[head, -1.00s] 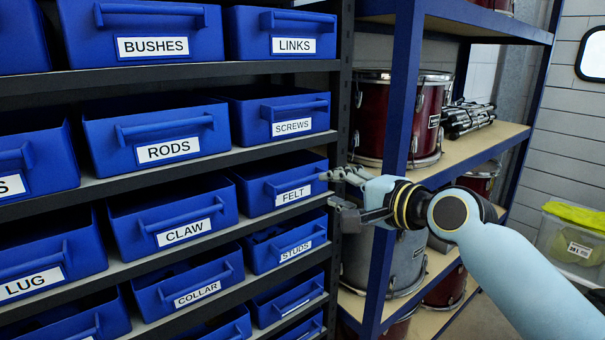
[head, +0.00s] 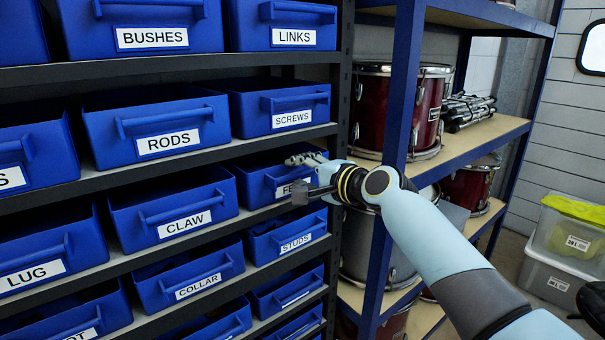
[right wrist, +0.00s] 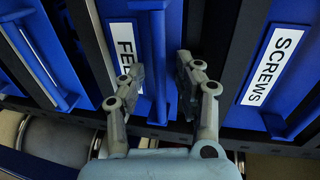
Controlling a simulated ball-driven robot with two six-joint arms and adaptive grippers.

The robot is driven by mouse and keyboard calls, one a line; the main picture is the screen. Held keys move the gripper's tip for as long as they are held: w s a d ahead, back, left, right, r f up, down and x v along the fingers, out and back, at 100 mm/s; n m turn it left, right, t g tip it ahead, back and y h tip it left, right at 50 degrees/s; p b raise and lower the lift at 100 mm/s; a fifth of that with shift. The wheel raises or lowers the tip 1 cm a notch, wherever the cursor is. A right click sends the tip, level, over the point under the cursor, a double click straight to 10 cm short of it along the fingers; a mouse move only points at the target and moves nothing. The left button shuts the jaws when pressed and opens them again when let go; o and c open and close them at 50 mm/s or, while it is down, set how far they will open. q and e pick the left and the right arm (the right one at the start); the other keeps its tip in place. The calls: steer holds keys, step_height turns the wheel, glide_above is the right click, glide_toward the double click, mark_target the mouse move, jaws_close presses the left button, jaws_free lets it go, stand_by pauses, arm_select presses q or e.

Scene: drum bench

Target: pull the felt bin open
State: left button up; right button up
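The felt bin (head: 255,186) is a blue bin in the right column of the rack, under the screws bin. Its white label, partly covered by my gripper in the head view, reads FEL in the right wrist view (right wrist: 124,48). My right gripper (head: 298,177) is in front of the bin with its fingers apart. In the right wrist view the bin's blue handle (right wrist: 156,60) runs between the two open fingers (right wrist: 160,72). I cannot tell whether either finger touches it. The bin sits in its shelf slot. My left gripper is not in view.
The screws bin (head: 280,108) is above and the studs bin (head: 285,240) below. The claw bin (head: 173,207) is to the left. A blue shelf post (head: 403,90) stands right of the rack, with drums (head: 400,105) behind it.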

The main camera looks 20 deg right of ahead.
jaws_close()
steer(key=shift+s+f, duration=0.1)
stand_by(0.4)
